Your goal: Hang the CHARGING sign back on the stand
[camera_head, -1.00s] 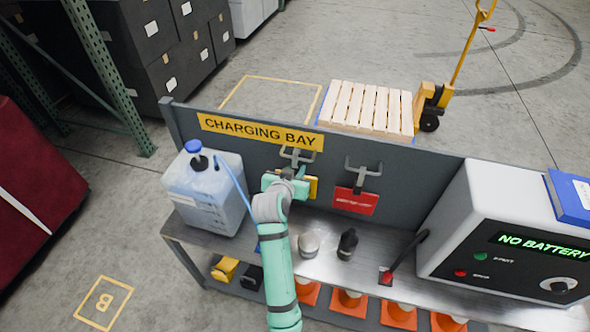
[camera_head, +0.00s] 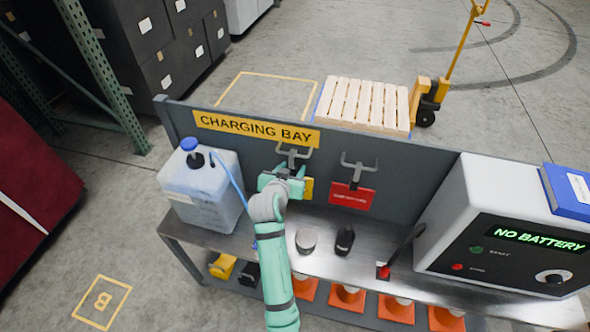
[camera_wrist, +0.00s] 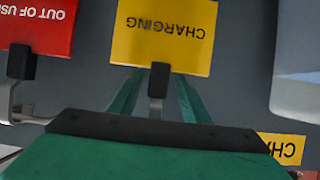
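The yellow CHARGING sign (camera_wrist: 164,36) appears upside down in the wrist view, with its black tab (camera_wrist: 159,78) at a grey hook arm. The tab appears to sit on the hook, much as the red sign's tab does on its own. My gripper (camera_wrist: 159,84) is open, with one green finger on each side of the tab and a visible gap to each. In the head view my gripper (camera_head: 284,182) is in front of the left hook (camera_head: 294,156) of the stand panel (camera_head: 240,148) and hides most of the yellow sign (camera_head: 308,188).
A red OUT OF USE sign (camera_head: 351,196) hangs on the right hook (camera_head: 358,168). A jug (camera_head: 202,190) with a blue cap stands left on the bench, a NO BATTERY charger box (camera_head: 500,245) right. Cones stand on the lower shelf.

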